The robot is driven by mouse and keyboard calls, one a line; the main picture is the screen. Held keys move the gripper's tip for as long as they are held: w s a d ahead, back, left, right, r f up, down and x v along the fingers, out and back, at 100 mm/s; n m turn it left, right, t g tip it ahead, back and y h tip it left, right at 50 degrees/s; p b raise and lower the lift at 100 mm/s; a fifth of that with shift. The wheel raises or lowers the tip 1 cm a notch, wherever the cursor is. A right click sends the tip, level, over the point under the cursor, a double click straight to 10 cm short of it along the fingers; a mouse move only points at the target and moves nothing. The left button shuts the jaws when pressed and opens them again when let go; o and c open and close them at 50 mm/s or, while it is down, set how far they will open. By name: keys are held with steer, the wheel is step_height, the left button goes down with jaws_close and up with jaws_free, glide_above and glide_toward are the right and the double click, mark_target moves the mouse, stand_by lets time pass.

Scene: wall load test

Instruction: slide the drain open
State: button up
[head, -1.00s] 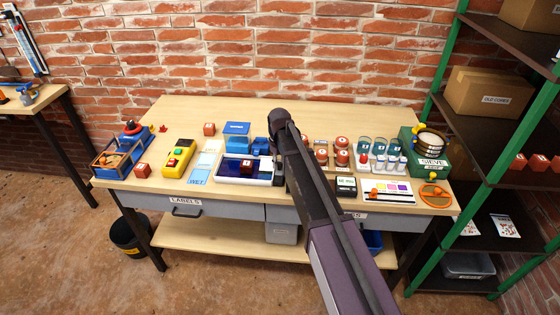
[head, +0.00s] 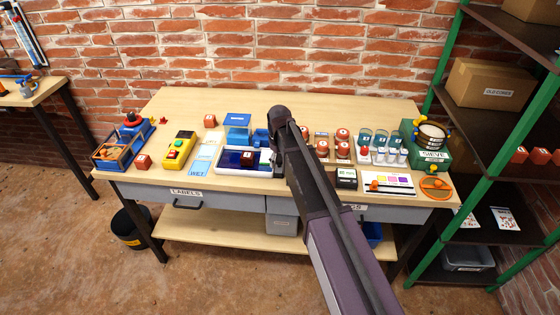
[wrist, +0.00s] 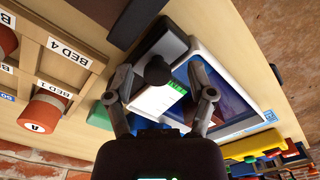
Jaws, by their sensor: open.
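A white-rimmed tray (head: 225,172) with a dark blue inside and a red cube (head: 247,158) in it sits at the middle front of the bench. The tray also shows in the wrist view (wrist: 258,122). At its end, the wrist view shows a black knob (wrist: 158,70) over a pale plate with a green label (wrist: 176,88), apparently the drain slide. The label's word is unclear. My gripper (wrist: 162,84) is open, its two fingers on either side of the knob and plate. Contact cannot be told. In the head view my arm hides most of this end.
Red-capped jars (head: 342,142) stand close to the right of my arm, with bed-labelled holders beside them in the wrist view (wrist: 68,54). A blue box (head: 237,119) stands behind the tray. A yellow control box (head: 179,150) is farther left. The bench's back strip is clear.

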steer(key=shift+w, duration=0.2)
steer(key=w, duration=0.4)
step_height(320, 180, up, 14)
steer(key=p, duration=1.4)
steer(key=s+d+f+m+b, duration=0.4)
steer(key=s+d, duration=0.7)
steer(key=s, duration=0.1)
steer(key=s+d+f+m+b, duration=0.4)
steer(key=s+d, duration=0.7)
steer(key=s, duration=0.1)
steer(key=shift+f+b, duration=0.35)
steer(key=shift+b, duration=0.05)
steer(key=w+a+r+n+t+y+p, duration=0.1)
steer(key=w+a+r+n+p, duration=0.2)
steer(key=w+a, duration=0.6)
steer(key=w+a+r+n+t+y+p, duration=0.2)
steer(key=w+a+r+n+p, duration=0.1)
steer(key=w+a, duration=0.6)
steer(key=shift+r+n, duration=0.85)
steer(key=shift+n, duration=0.15)
